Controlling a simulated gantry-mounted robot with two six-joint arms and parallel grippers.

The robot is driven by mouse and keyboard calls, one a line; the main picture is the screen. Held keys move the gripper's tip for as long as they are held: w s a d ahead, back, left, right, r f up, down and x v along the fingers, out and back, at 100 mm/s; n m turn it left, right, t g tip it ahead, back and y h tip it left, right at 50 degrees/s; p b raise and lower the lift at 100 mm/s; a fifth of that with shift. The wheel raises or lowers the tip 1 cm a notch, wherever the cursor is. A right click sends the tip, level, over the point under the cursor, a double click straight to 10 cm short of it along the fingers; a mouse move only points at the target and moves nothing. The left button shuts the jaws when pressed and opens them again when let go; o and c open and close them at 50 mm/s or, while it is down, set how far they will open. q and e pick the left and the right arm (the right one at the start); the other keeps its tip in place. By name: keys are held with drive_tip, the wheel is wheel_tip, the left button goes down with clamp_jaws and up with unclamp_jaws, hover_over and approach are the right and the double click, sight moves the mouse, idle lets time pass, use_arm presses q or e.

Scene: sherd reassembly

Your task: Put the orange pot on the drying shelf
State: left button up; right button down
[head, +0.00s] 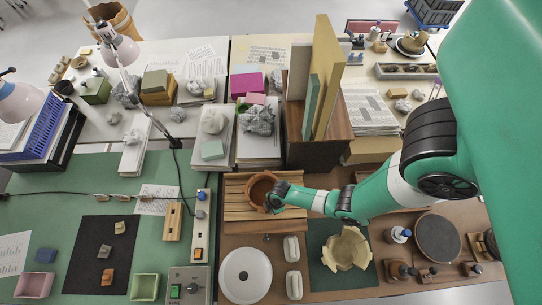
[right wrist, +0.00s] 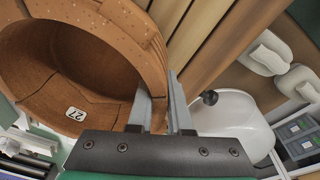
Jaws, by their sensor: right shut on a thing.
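The orange pot (head: 258,188) is a round brown-orange vessel with an open mouth, at or just above the slatted wooden drying shelf (head: 236,222) in the head view. I cannot tell whether it touches the slats. My right gripper (head: 274,197) reaches in from the right and is shut on the pot's wall. In the right wrist view the pot (right wrist: 60,82) fills the left side, tilted in the picture, with a small "27" label inside. The fingers (right wrist: 160,98) straddle its wall. The slats (right wrist: 205,35) run behind. My left gripper is not in view.
A white round lidded vessel (head: 245,276) and white blocks (head: 291,248) stand in front of the shelf. A pale broken pot (head: 346,250) sits on a green mat at right. A wooden cabinet with upright boards (head: 318,130) stands behind. A power strip (head: 200,225) borders the left.

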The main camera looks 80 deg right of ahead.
drive_tip(key=c, duration=1.3)
unclamp_jaws()
drive_tip(key=shift+f, duration=0.15)
drive_tip(key=o, duration=0.5)
drive_tip(key=shift+c, duration=0.2)
drive_tip(key=r+p, duration=0.5)
drive_tip(key=s+r+p, duration=0.1)
drive_tip(key=r+p, duration=0.1)
drive_tip(key=r, duration=0.1)
drive_tip(key=shift+d+p, duration=0.1)
drive_tip(key=shift+p, duration=0.2)
drive_tip(key=shift+f, duration=0.1)
